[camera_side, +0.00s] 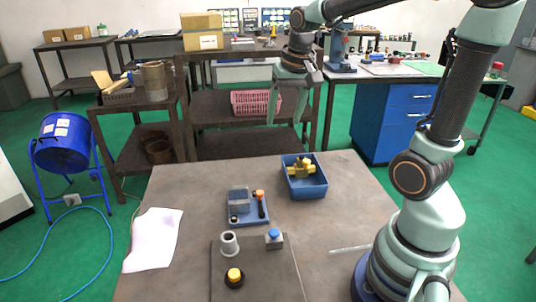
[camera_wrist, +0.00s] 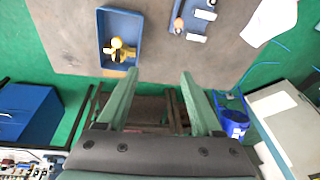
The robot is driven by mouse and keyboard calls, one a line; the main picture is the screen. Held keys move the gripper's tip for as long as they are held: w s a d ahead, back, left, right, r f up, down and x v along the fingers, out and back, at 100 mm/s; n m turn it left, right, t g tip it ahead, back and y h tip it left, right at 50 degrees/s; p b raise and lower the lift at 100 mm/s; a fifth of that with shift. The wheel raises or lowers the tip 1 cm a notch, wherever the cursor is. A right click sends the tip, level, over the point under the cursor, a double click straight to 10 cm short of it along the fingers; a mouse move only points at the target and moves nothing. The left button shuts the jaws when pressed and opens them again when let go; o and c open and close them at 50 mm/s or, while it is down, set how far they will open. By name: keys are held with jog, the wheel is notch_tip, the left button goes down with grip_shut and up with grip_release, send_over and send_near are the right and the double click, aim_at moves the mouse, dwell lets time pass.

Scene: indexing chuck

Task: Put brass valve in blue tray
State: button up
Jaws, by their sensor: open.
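The brass valve (camera_side: 301,168) lies inside the blue tray (camera_side: 316,188) on the back right part of the table. The wrist view also shows the brass valve (camera_wrist: 119,48) within the walls of the blue tray (camera_wrist: 102,34). My gripper (camera_side: 287,122) is open and empty, high above and behind the tray in the side view. In the wrist view my gripper (camera_wrist: 160,78) shows its two green fingers spread apart, with nothing between them.
A blue fixture (camera_side: 248,209) with grey blocks and an orange-topped part stands left of the tray. A dark plate (camera_side: 262,282) in front carries a grey ring (camera_side: 229,243), a blue-topped block (camera_side: 274,238) and a yellow-topped button (camera_side: 234,277). White paper (camera_side: 154,239) lies at the left.

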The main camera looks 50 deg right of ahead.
jog(key=s+a+n+t, duration=0.1)
jog(key=s+a+n, duration=0.2)
jog(key=a+n, duration=0.1)
jog(key=s+a+r+n+t, duration=0.1)
jog(key=s+a+n+t, duration=0.1)
jog(key=a, duration=0.4)
jog(key=shift+s+a+n+y, duration=0.25)
jog(key=shift+s+n+y, duration=0.25)
jog(key=shift+n, duration=0.4)
jog(key=shift+r, duration=0.1)
